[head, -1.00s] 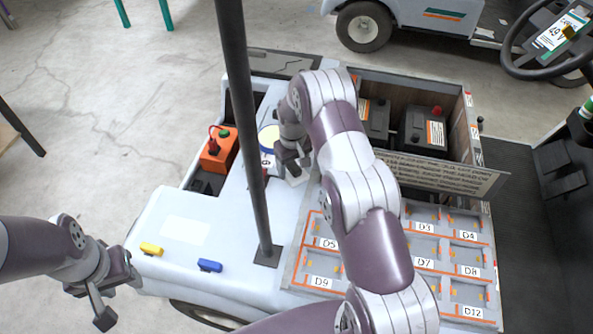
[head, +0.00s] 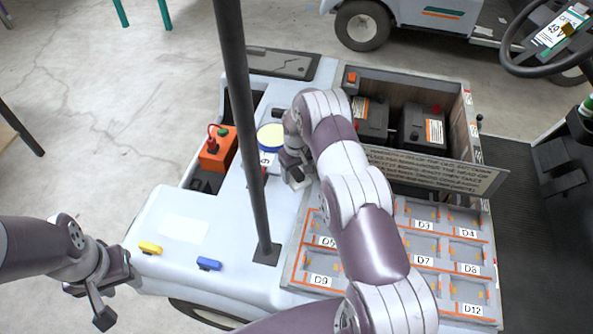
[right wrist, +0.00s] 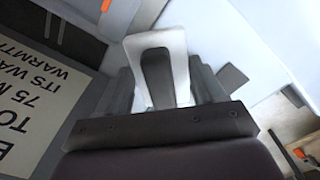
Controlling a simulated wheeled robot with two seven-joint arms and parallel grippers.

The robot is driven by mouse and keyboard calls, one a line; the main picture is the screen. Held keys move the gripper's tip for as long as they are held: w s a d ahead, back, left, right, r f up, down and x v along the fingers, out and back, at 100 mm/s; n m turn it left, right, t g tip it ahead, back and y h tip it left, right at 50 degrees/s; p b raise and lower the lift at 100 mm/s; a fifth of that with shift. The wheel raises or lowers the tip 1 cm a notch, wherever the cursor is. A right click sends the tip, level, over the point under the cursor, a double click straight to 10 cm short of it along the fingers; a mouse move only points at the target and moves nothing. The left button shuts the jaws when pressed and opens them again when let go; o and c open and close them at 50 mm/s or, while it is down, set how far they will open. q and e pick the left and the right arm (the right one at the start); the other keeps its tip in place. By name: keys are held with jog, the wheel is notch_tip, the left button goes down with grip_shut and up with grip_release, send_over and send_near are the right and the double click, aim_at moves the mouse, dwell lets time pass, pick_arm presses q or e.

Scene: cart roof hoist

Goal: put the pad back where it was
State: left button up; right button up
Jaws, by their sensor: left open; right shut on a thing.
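My right gripper (head: 294,166) is shut on a pale pad with a dark grip, low over the cart's light top beside the numbered tray. In the right wrist view the pad (right wrist: 177,45) sits between the two fingers (right wrist: 160,90), its dark grip pointing towards the palm. In the head view only a pale edge of the pad shows, under the fingers; whether it touches the surface I cannot tell. My left gripper (head: 90,301) is open and empty, off the cart's front left corner.
A dark post (head: 248,150) stands just left of my right gripper. A round tin (head: 270,137) and an orange box (head: 217,150) are near it. The tray (head: 290,272) has labelled compartments; a lettered panel (head: 480,181) fronts the batteries. Yellow (head: 151,248) and blue (head: 209,264) blocks lie in front.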

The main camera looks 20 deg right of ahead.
aim_at(296, 170)
jog(key=shift+f, duration=0.2)
jog(key=o, duration=1)
jog(key=shift+r, duration=0.1)
notch_tip(296, 170, up, 13)
jog(key=s+a+r, duration=0.6)
jog(key=s+r, duration=0.2)
jog(key=s, duration=0.2)
jog(key=s+a+r, duration=0.1)
jog(key=s, duration=0.7)
jog(key=s+a+r+m+t, duration=0.1)
jog(key=s+a+r, duration=0.1)
jog(key=s, duration=0.7)
jog(key=shift+r+p, duration=0.2)
jog(key=shift+p, duration=0.2)
jog(key=shift+w+a, duration=0.1)
